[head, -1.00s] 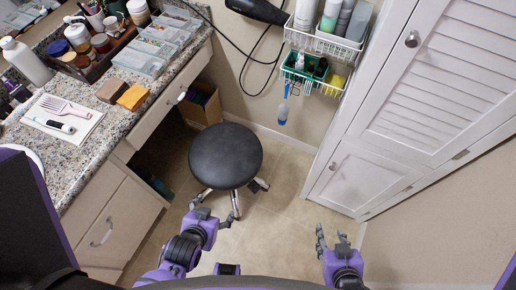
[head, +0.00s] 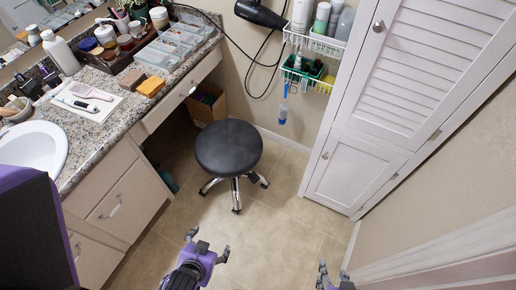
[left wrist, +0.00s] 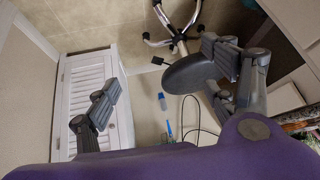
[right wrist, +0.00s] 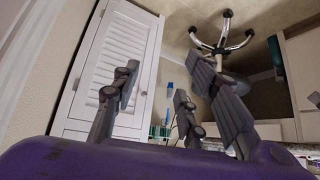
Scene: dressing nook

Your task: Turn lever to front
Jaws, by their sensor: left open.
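No lever is clearly identifiable. A small dark piece (head: 253,178) shows at the right of the black round stool (head: 229,147), below its seat; a dark paddle-like piece (left wrist: 158,60) also shows near the stool's chrome base in the left wrist view. I cannot tell whether either is the lever. My left gripper (head: 207,247) is open and empty above the floor, in front of the stool and apart from it. My right gripper (head: 334,277) is at the bottom edge, partly cut off; its fingers are spread and empty in the right wrist view (right wrist: 172,88).
A granite counter (head: 118,125) with a white sink (head: 35,150) and toiletries runs along the left. A white louvered cabinet (head: 355,170) and wire baskets (head: 318,45) stand at the right. A cardboard box (head: 207,105) is behind the stool. The tile floor (head: 275,215) before the stool is clear.

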